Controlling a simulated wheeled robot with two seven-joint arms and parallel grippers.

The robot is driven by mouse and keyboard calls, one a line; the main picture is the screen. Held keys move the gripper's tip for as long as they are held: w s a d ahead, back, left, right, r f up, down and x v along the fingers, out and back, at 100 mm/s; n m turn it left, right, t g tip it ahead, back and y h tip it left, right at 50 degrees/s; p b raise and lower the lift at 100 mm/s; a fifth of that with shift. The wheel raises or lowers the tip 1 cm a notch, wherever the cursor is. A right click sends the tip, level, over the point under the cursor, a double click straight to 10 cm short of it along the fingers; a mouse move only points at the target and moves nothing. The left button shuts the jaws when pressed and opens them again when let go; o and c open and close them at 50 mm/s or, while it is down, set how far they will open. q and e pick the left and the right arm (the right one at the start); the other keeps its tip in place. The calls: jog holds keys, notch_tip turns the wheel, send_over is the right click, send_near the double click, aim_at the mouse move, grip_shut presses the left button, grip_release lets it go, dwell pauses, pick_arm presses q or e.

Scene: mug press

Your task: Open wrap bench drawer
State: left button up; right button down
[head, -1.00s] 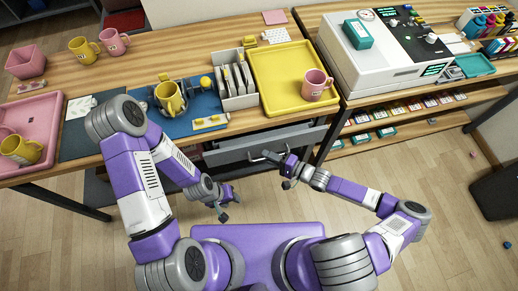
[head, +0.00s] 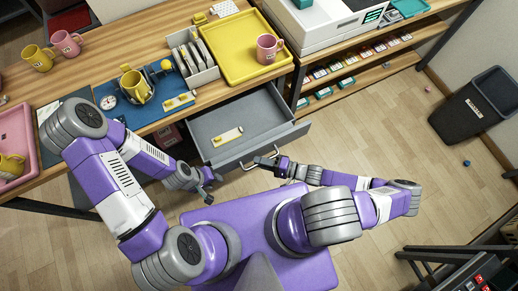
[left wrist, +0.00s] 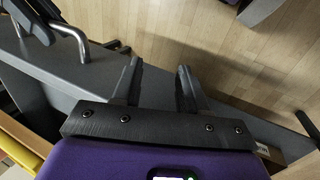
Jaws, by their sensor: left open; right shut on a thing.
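The wrap bench drawer (head: 262,104) stands pulled out below the bench top, its grey inside showing. A small white and yellow item (head: 227,136) lies in it. The drawer's metal bar handle (head: 246,166) is on its front. My right gripper (head: 264,161) is at the handle and shut on it. In the left wrist view the handle (left wrist: 84,45) shows at the upper left on the grey drawer front. My left gripper (head: 207,193) is open and empty, left of the handle and apart from it. Its two fingers (left wrist: 157,84) show apart in the left wrist view.
On the bench are a yellow tray (head: 232,49) with a pink mug (head: 269,48), a blue mat (head: 128,116) with a yellow mug (head: 135,87), and a grey rack (head: 190,56). A black bin (head: 475,108) stands at the right.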

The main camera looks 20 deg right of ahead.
dwell(0.3)
jog(key=c, duration=1.2)
grip_release()
jog(key=shift+o, duration=0.2)
jog(key=shift+s+d, duration=0.1)
jog(key=shift+d, duration=0.05)
jog(key=v, duration=0.7)
jog(key=shift+s+d, duration=0.1)
jog(key=shift+s, duration=0.1)
